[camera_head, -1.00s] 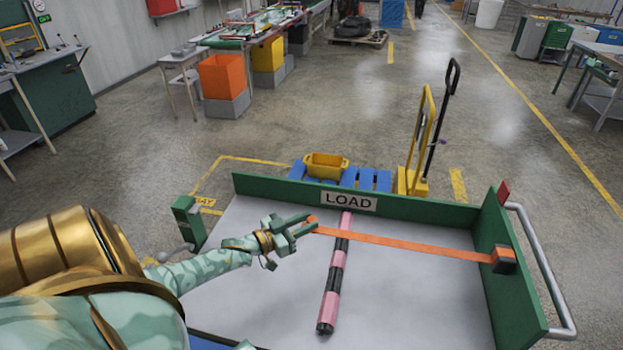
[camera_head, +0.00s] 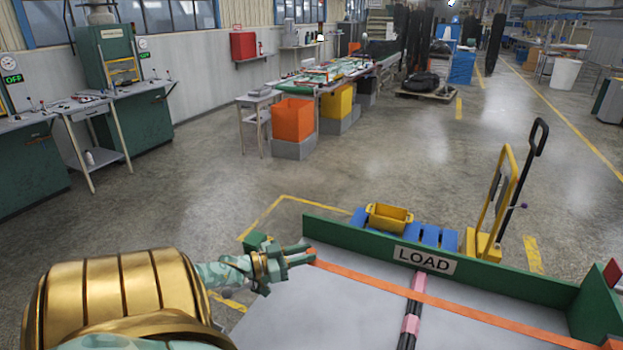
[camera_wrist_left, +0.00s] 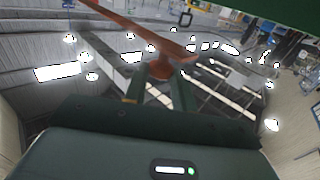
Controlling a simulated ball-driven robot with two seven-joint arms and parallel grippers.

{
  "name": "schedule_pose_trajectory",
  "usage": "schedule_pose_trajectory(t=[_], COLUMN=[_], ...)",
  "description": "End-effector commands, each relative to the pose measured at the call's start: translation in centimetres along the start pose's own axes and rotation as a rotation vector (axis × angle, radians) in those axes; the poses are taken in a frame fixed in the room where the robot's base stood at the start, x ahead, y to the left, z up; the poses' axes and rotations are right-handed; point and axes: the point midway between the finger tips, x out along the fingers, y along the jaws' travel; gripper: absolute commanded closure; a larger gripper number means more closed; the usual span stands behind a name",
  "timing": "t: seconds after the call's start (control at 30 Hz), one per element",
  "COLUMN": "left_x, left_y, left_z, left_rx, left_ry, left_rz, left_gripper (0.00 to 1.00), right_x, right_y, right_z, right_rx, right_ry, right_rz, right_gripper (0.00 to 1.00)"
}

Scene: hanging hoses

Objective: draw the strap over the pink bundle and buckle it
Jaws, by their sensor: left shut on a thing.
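My left gripper (camera_head: 304,254) is shut on the free end of the orange strap (camera_head: 470,314), above the left edge of the grey bed. The strap runs from it to the lower right, passing over the pink bundle (camera_head: 411,325). The pink bundle, with dark bands, lies on the bed and is cut off by the lower picture edge. A green post (camera_head: 257,239) stands at the bed's left side, partly hidden behind my gripper. In the left wrist view the strap (camera_wrist_left: 130,32) comes down between the two fingers (camera_wrist_left: 160,80). My right gripper is out of view.
A green wall with a LOAD sign (camera_head: 425,260) closes the bed's far side. Behind it stand a blue pallet with a yellow bin (camera_head: 389,217) and a yellow pallet truck (camera_head: 487,240). Open floor lies to the left.

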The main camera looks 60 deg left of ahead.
Motion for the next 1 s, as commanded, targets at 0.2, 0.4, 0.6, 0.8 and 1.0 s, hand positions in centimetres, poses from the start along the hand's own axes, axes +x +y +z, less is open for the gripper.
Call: schedule_pose_trajectory(t=[0.2,0.4,0.6,0.8,1.0], left_x=[-0.1,-0.1,-0.1,-1.1,-5.6], left_y=[-0.1,0.0,0.0,0.0,0.0], left_z=[0.1,0.1,0.0,0.1,0.1], left_rx=[0.002,0.001,0.001,-0.001,0.000], left_ry=[-0.003,-0.003,-0.002,-0.003,-0.008], left_rz=[-0.001,0.000,0.000,0.000,0.000], left_gripper=[1.00,0.52,0.52,0.52,0.52], right_x=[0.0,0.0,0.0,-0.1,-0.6], right_y=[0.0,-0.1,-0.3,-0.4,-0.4], right_z=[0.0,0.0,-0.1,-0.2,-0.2], right_rx=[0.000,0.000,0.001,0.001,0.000], right_ry=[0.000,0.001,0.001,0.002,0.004], right_rz=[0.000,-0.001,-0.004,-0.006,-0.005], right_gripper=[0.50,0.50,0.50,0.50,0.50])
